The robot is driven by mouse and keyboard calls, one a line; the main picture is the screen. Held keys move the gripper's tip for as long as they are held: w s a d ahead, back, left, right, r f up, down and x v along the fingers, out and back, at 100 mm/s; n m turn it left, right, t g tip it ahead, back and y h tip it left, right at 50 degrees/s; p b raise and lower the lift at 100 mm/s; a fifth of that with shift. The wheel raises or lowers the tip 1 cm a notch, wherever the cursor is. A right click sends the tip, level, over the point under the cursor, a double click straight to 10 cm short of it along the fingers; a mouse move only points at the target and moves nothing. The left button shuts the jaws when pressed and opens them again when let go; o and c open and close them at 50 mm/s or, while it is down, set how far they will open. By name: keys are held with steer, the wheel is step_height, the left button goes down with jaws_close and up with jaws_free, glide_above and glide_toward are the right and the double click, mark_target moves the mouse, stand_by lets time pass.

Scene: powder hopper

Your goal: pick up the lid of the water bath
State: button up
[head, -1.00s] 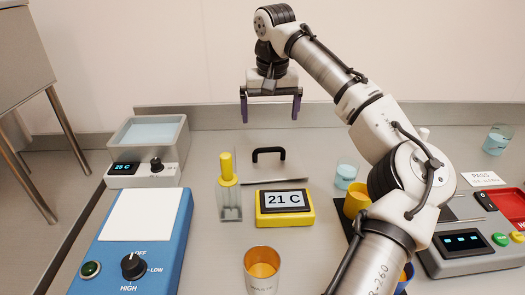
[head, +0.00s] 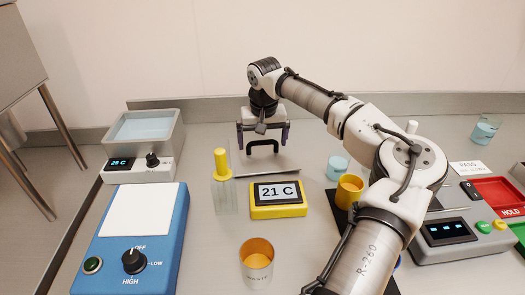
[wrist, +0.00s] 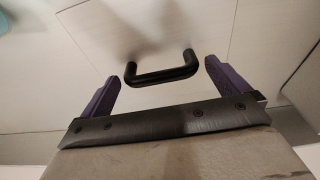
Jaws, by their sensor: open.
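The lid (head: 268,171) of the water bath is a flat grey metal plate on the bench, with a black arched handle (head: 263,146) on top. The handle also shows in the wrist view (wrist: 161,71), between and beyond the purple fingertips. My gripper (head: 263,141) is open and empty, above the lid with its fingers to either side of the handle. In the wrist view my gripper (wrist: 159,78) does not touch the handle. The water bath (head: 146,145) stands uncovered at the left, with pale blue water in it and a 25 C display.
A blue hotplate (head: 129,240) is at front left.

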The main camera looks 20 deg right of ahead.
steer(key=shift+w+f, duration=0.1)
steer(key=shift+f, duration=0.5)
steer(key=c, duration=0.9)
steer(key=shift+c, duration=0.5)
steer(key=shift+r, duration=0.15)
